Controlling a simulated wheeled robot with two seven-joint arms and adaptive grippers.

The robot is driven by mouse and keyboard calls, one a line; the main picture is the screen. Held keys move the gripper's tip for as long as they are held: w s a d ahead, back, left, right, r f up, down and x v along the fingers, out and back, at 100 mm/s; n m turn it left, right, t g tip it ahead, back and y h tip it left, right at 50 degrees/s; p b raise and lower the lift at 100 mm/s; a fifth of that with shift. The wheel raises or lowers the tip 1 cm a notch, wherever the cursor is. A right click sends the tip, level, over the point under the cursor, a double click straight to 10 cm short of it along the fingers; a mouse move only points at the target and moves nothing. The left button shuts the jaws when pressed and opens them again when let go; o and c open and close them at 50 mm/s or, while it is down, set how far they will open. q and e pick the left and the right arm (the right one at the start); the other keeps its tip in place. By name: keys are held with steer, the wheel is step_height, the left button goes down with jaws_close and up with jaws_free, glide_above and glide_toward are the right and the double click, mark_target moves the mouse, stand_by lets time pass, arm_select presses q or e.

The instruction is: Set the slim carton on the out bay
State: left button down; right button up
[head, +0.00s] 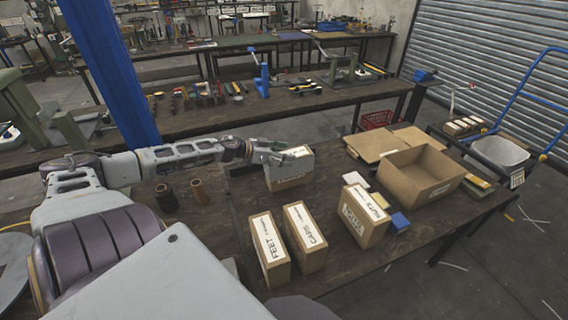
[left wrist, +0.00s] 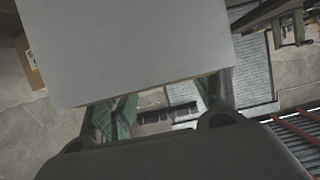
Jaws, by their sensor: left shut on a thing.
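My left gripper (head: 280,152) is shut on a carton (head: 290,174) with a pale grey side, a brown lower part and a white label on top. It is over the middle of the dark bench; I cannot tell whether its bottom touches the bench top. In the left wrist view the carton's plain grey face (left wrist: 130,45) fills the upper middle, with the fingers (left wrist: 155,110) at its lower edge. Its label is too small to read, and I cannot tell whether it is the slim carton. No marked out bay can be made out. My right gripper is not in view.
Cartons labelled FEET (head: 268,250) and CAPS (head: 305,238) stand on the near bench (head: 230,215), with another labelled carton (head: 363,217) to their right beside a blue block (head: 399,222). An open cardboard box (head: 420,172) lies farther right. Two dark cylinders (head: 166,197) and (head: 199,191) stand left.

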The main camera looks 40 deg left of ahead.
mark_target(288, 168)
arm_select(q)
steer(key=shift+f+b, duration=0.3)
steer(key=shift+f, duration=0.4)
step_height(288, 168, down, 3)
steer(key=shift+r+b, duration=0.2)
steer(key=shift+b, duration=0.15)
steer(key=c, duration=0.7)
jaws_free()
steer(key=shift+f, duration=0.15)
steer(key=shift+c, duration=0.2)
steer(key=o, duration=0.4)
steer(key=shift+c, duration=0.2)
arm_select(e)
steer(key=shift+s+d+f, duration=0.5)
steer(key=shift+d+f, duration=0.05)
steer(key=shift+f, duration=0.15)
arm_select(q)
steer(key=shift+s, duration=0.1)
